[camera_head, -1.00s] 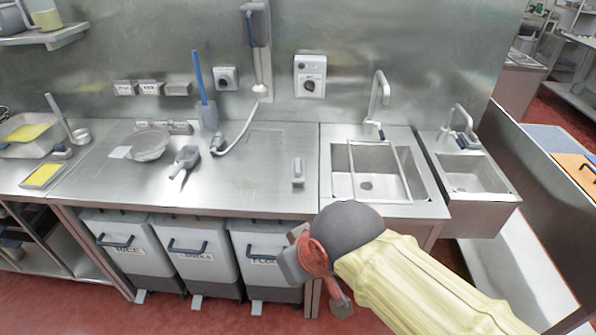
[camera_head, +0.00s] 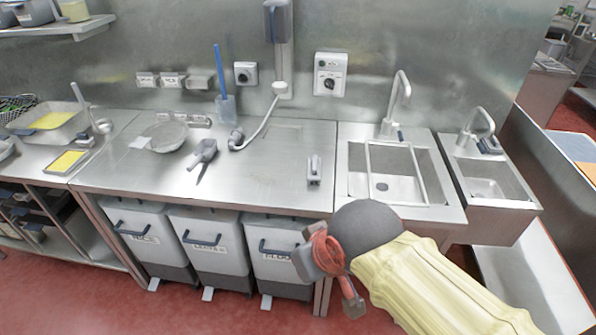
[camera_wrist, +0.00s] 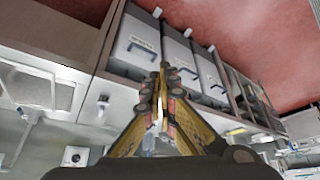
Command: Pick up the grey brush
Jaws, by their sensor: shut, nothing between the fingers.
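A small grey block-like object (camera_head: 314,170) stands on the steel counter (camera_head: 262,190), left of the large sink; it looks like the grey brush, though its bristles cannot be made out. It also seems to show in the wrist view (camera_wrist: 102,108). A second grey handled tool (camera_head: 204,153) lies farther left on the counter, and its kind is unclear. My gripper (camera_head: 352,306) hangs in front of the counter, below its front edge and apart from both. In the wrist view my gripper (camera_wrist: 162,72) has its fingers together with nothing between them.
A shallow bowl (camera_head: 168,135) and a blue-handled tool (camera_head: 219,75) in a holder stand on the counter. The large sink (camera_head: 385,187) is to the right. Lidded bins (camera_head: 205,235) stand below. The counter between the two grey objects is clear.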

